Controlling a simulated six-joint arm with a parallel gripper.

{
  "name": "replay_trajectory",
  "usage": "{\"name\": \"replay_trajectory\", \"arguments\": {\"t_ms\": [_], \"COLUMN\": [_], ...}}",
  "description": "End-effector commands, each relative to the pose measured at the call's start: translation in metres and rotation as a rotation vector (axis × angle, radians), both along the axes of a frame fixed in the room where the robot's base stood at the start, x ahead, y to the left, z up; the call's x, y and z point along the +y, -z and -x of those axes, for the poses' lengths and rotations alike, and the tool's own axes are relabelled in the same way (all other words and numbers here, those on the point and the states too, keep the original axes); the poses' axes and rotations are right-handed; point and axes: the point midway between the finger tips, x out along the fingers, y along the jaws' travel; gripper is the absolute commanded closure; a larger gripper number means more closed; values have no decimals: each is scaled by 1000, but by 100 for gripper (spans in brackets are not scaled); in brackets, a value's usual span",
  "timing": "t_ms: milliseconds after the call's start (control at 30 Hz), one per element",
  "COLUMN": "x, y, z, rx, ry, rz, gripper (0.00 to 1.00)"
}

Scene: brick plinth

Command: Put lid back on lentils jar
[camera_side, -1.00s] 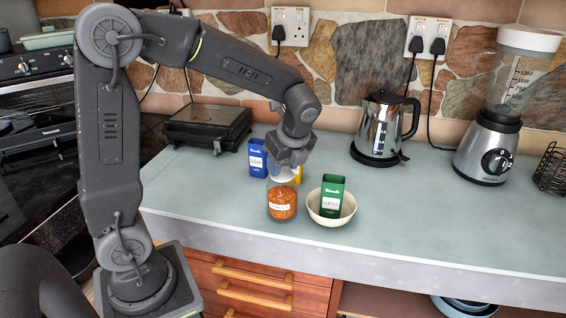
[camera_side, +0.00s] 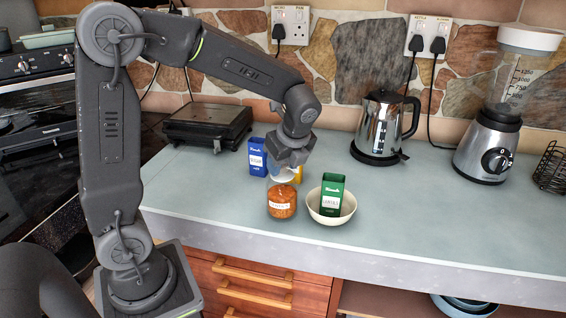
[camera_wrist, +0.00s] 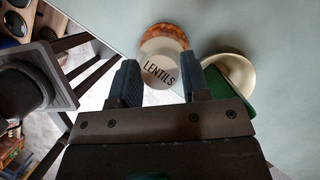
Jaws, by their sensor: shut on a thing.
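The lentils jar (camera_side: 282,203), clear with orange contents and a white label, stands upright on the counter. It also shows in the wrist view (camera_wrist: 168,30), partly behind the lid. My gripper (camera_side: 288,165) is above the jar, pointing down. It is shut on the pale round lid (camera_side: 284,176), which reads LENTILS in the wrist view (camera_wrist: 160,68), between my two fingers (camera_wrist: 160,84). The lid is over the jar's top in the side view; I cannot tell whether it touches the rim.
A cream bowl (camera_side: 318,216) with a green box (camera_side: 332,196) stands close right of the jar. A blue box (camera_side: 257,157) and a partly hidden yellow item (camera_side: 298,174) stand behind. A kettle (camera_side: 382,128) and blender (camera_side: 489,140) are farther right. The right-hand counter front is clear.

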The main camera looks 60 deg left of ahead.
Motion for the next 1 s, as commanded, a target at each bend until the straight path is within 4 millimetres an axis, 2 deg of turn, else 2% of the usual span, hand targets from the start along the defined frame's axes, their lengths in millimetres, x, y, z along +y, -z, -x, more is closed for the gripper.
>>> {"name": "replay_trajectory", "arguments": {"t_ms": [100, 133, 400, 567, 833, 1000], "x": [0, 0, 0, 0, 0, 0], "y": [0, 0, 0, 0, 0, 0], "z": [0, 0, 0, 0, 0, 0], "rx": [0, 0, 0, 0, 0, 0], "ry": [0, 0, 0, 0, 0, 0], "rz": [0, 0, 0, 0, 0, 0], "gripper": [81, 55, 29, 28, 3, 2]}}
